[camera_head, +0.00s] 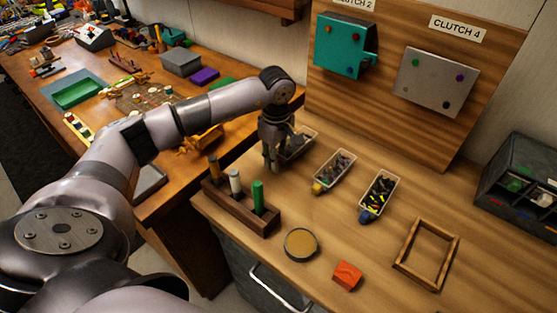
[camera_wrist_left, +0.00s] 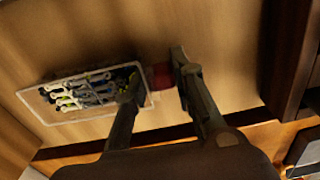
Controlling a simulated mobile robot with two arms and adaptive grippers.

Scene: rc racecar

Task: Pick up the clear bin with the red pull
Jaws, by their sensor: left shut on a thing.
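The clear bin with the red pull (camera_wrist_left: 60,118) holds several small dark, white and yellowish parts. Its red pull (camera_wrist_left: 162,76) sits between the fingertips of my left gripper (camera_wrist_left: 158,78) in the left wrist view. In the head view my left gripper (camera_head: 271,160) points down at the near end of this bin (camera_head: 304,144), hiding its pull. The gripper is shut on the pull. Whether the bin touches the table I cannot tell. My right gripper is not in view.
Clear bins with a yellow pull (camera_head: 334,172) and a blue pull (camera_head: 380,195) stand to the right. A wooden rack (camera_head: 232,207) with upright handles is close in front of the gripper. A round tin (camera_head: 300,244), an orange block (camera_head: 346,275) and a wooden frame (camera_head: 401,263) lie nearer.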

